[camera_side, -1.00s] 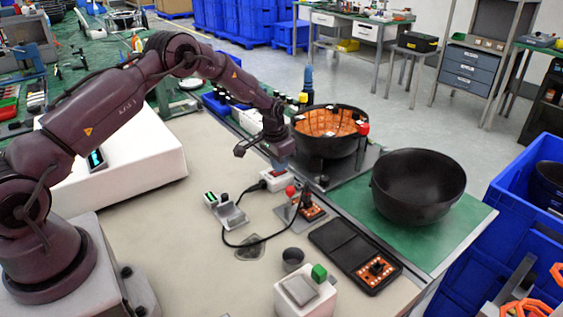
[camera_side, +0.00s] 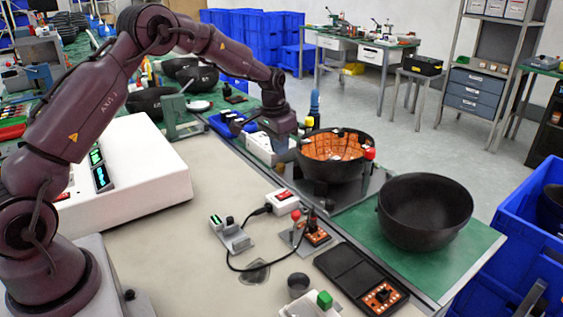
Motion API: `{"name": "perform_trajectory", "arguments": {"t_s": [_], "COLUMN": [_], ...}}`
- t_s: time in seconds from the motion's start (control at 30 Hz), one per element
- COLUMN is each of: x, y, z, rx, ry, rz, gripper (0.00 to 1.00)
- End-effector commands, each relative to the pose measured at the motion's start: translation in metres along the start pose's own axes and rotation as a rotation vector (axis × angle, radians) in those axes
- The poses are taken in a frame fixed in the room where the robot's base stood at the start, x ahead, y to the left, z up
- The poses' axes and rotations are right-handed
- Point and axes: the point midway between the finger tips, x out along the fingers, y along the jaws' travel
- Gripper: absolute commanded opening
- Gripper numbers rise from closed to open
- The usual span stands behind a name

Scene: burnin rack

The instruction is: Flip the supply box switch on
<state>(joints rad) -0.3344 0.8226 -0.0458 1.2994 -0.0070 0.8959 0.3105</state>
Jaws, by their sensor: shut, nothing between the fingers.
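The supply box (camera_side: 283,203) is a small white box with a red rocker switch (camera_side: 283,195) on top. It sits on the beige table, and a black cable plugs into its left side. The switch is too small to tell which way it is tipped. My gripper (camera_side: 281,149) points down, shut and empty, above and behind the supply box in the picture, clear of it. It is just left of the black bowl with the orange lining (camera_side: 335,150).
A small metal stand with a green display (camera_side: 232,235) is left of the box. A red-knobbed lever fixture (camera_side: 312,232) stands right of it. A black tray (camera_side: 358,277), an empty black bowl (camera_side: 424,210) and a metal cup (camera_side: 298,284) are nearby.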

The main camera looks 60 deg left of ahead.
Motion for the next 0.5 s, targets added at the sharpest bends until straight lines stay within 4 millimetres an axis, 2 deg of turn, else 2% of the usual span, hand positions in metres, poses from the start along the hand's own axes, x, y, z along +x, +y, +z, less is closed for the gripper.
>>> {"name": "perform_trajectory", "arguments": {"t_s": [0.13,0.5], "x": [-0.0077,-0.0083], "y": [-0.0001,-0.0003], "z": [0.0001,-0.0023], "rx": [0.000,-0.001], "ry": [0.001,0.000], "rz": [0.000,0.001], "gripper": [0.00,0.00]}}
